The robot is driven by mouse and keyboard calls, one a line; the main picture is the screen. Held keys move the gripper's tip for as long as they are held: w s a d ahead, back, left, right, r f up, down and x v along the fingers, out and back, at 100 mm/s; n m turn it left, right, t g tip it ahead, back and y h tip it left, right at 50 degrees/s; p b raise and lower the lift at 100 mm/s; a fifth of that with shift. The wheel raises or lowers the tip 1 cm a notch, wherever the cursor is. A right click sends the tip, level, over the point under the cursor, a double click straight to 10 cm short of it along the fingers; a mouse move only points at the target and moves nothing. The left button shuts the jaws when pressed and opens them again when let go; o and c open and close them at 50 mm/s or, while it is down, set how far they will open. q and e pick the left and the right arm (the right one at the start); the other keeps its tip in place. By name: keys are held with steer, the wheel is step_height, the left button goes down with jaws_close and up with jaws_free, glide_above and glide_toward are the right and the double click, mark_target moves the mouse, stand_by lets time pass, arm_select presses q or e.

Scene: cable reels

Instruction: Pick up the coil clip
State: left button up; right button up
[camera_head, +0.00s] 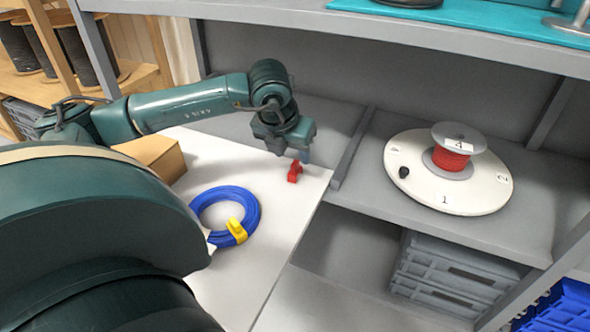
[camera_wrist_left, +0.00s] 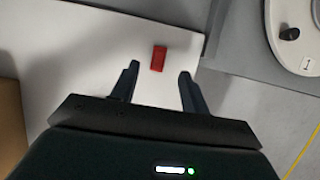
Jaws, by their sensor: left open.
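A small red clip (camera_head: 294,172) lies on the white tabletop (camera_head: 262,262), close to its far right corner. My left gripper (camera_head: 303,156) is just above and beside it. In the left wrist view the red clip (camera_wrist_left: 159,59) shows between and slightly beyond the fingertips of my open left gripper (camera_wrist_left: 158,74). I cannot see the fingers touching it. A yellow clip (camera_head: 237,231) sits on a blue cable coil (camera_head: 207,197) nearer on the same tabletop. My right gripper is not in view.
A cardboard box (camera_head: 156,156) stands at the tabletop's left. To the right, a grey shelf holds a white numbered turntable (camera_head: 462,198) with a red cable reel (camera_head: 452,157) and a black knob. Grey crates (camera_head: 455,275) sit below. A shelf edge hangs overhead.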

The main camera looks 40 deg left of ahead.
mark_target(294, 164)
arm_select(q)
steer(key=b+x, duration=0.1)
steer(key=x, duration=0.3)
steer(key=shift+f+b, duration=0.3)
steer(key=shift+f, duration=0.25)
jaws_close()
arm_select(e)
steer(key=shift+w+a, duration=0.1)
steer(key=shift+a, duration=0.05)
